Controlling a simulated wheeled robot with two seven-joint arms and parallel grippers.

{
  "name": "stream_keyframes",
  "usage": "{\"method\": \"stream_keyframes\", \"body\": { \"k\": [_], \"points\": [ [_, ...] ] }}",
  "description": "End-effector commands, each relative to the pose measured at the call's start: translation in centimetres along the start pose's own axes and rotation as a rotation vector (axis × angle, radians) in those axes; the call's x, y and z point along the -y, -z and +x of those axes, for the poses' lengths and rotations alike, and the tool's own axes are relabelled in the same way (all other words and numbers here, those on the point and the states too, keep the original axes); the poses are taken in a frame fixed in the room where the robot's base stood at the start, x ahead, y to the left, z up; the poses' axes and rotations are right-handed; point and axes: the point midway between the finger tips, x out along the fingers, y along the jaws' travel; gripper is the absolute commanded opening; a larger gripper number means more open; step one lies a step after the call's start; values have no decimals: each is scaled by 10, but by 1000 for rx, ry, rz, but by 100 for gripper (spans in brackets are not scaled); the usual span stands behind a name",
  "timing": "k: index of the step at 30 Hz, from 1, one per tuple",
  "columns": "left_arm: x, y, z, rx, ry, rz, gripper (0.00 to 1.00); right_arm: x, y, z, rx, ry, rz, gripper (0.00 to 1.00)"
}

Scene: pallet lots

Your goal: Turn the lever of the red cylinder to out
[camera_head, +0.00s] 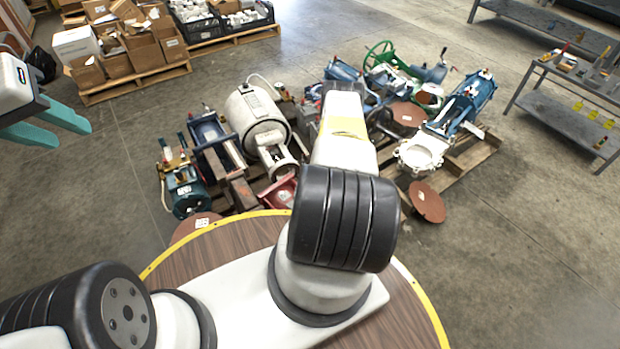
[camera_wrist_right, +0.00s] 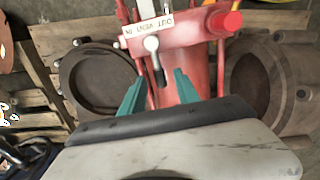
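The red cylinder (camera_wrist_right: 200,75) lies below my right gripper in the right wrist view. A white label with upside-down lettering is on it, with OUT towards the right and IN towards the left. The lever (camera_wrist_right: 151,45), with a pale round knob, stands near the middle of the label. My right gripper (camera_wrist_right: 158,88) is open, its teal fingers on either side of the lever's lower stem; contact cannot be told. In the head view my right arm hides that gripper. My left gripper (camera_head: 72,134) is open and empty at the left edge, above the floor.
Wooden pallets crowded with machine parts stand ahead, including a white tank (camera_head: 257,118) and a green handwheel (camera_head: 379,55). A grey metal table (camera_head: 570,120) stands at right.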

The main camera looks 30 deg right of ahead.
Motion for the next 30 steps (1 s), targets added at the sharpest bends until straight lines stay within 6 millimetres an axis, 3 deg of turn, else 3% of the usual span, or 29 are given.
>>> {"method": "stream_keyframes", "body": {
  "k": [11, 18, 30],
  "points": [
    [0, 0, 0, 0, 0, 0, 36, 0, 0, 9, -1, 0, 0, 38],
    [0, 0, 0, 0, 0, 0, 36, 0, 0, 8, -1, 0, 0, 0],
    [0, 0, 0, 0, 0, 0, 36, 0, 0, 8, 0, 0, 0, 0]
  ]
}}
